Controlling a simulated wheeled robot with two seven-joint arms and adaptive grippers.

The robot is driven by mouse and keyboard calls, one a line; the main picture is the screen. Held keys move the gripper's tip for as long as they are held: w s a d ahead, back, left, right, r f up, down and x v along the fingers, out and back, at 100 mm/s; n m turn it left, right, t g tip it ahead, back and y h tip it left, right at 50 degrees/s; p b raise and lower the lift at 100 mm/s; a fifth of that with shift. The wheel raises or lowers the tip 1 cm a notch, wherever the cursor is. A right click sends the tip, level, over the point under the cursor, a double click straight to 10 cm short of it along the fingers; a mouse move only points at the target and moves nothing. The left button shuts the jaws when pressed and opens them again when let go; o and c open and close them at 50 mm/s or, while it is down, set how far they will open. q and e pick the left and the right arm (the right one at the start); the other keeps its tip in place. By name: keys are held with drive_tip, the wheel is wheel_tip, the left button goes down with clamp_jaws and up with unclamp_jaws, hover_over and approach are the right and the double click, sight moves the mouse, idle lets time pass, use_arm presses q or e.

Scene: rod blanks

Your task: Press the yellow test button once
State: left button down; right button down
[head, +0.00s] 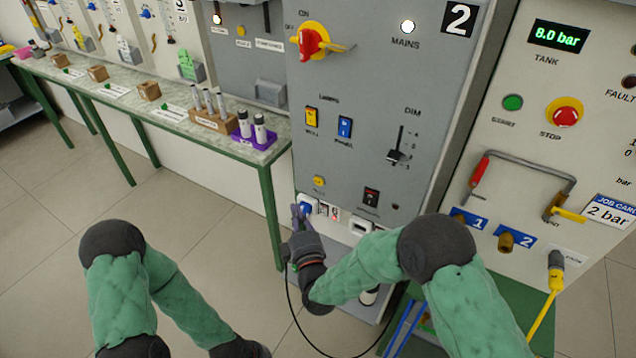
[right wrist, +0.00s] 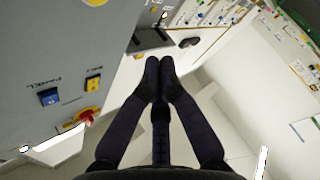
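The yellow test button (head: 319,182) sits low on the grey panel marked 2, below the yellow and blue rocker switches. A round yellow shape at the top edge of the right wrist view (right wrist: 94,2) looks like this button, partly cut off. My right gripper (head: 297,208) is in front of the panel's lower left, below and left of the button in the head view. Its fingertips meet in the right wrist view (right wrist: 160,62), with nothing between them. The fingertips appear apart from the button. My left arm is at the lower left, its gripper out of the picture.
A yellow rocker (head: 311,117), a blue rocker (head: 344,127), a red rotary handle (head: 312,41) and a dark slider (head: 396,156) share the panel. A workbench (head: 200,130) with a purple rack (head: 262,139) stands to the left. Floor between bench and arms is clear.

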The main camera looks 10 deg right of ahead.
sight(318, 181)
drive_tip(key=shift+w, duration=0.1)
drive_tip(key=w+d+b, duration=0.1)
drive_tip(key=w+d, duration=0.4)
drive_tip(key=w, duration=0.2)
idle(0.5)
drive_tip(key=shift+d, duration=0.1)
drive_tip(key=shift+b, duration=0.3)
idle(1.0)
drive_tip(key=shift+w+d+f+b, duration=0.1)
drive_tip(key=shift+w+d+b, duration=0.1)
drive_tip(key=shift+w+b, duration=0.1)
